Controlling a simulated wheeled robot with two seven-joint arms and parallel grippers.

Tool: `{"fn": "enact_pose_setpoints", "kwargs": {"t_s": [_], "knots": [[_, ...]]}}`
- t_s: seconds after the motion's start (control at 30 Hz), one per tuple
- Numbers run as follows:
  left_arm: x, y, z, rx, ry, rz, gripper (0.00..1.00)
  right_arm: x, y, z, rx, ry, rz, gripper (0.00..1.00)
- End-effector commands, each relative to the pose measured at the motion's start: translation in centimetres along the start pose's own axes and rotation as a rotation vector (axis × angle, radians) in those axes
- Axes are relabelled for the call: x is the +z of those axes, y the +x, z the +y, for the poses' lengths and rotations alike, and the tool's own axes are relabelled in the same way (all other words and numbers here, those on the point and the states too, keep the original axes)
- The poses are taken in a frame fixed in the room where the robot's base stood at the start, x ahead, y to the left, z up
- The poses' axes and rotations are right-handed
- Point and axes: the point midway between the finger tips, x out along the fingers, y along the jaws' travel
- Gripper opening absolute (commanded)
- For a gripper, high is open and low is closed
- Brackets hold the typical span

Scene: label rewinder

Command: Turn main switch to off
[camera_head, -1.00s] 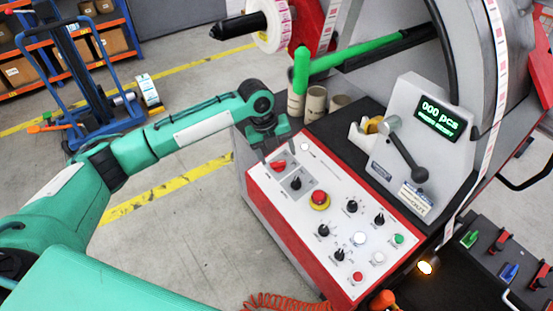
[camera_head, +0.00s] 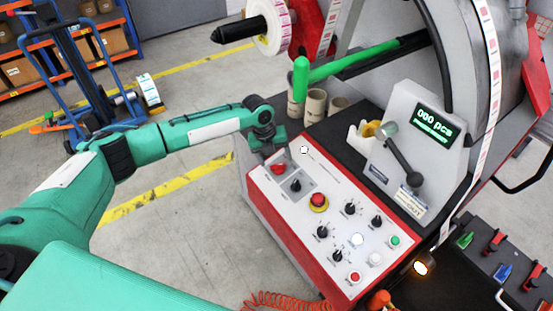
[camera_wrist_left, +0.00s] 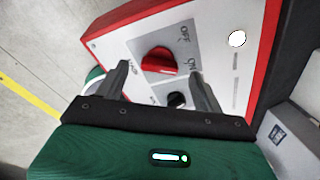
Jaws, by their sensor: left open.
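The main switch is a red rotary knob (camera_head: 279,169) at the far left corner of the white control panel (camera_head: 328,189). In the left wrist view the red knob (camera_wrist_left: 159,61) shows large, with OFF and ON printed on its right side. Its long grip appears to point towards the ON mark. My left gripper (camera_head: 273,156) is above that corner of the panel. Its fingers are open, one on either side of the knob in the wrist view (camera_wrist_left: 160,80), and apart from it. I cannot tell exactly how high they are. My right gripper is out of view.
A black knob (camera_head: 295,185) sits close to the main switch. A red emergency stop (camera_head: 319,201) and several knobs and buttons are further along the panel. Bare floor lies left of the machine.

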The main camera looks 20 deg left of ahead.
Motion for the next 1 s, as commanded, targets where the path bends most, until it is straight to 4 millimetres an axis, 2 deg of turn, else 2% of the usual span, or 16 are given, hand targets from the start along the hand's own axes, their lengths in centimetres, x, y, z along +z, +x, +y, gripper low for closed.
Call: {"fn": "enact_pose_setpoints", "kwargs": {"t_s": [0.2,0.57,0.8,1.0], "knots": [[0.0,2.4,0.0,0.000,0.000,0.000,0.69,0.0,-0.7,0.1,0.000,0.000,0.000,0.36],[0.0,2.9,0.1,0.000,0.000,-0.001,0.69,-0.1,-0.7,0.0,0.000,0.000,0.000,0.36],[0.0,2.9,0.1,0.000,0.000,-0.001,0.24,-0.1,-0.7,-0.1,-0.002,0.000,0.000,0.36],[0.0,2.9,0.1,-0.001,-0.009,0.000,0.24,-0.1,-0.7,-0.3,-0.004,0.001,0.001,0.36]]}}
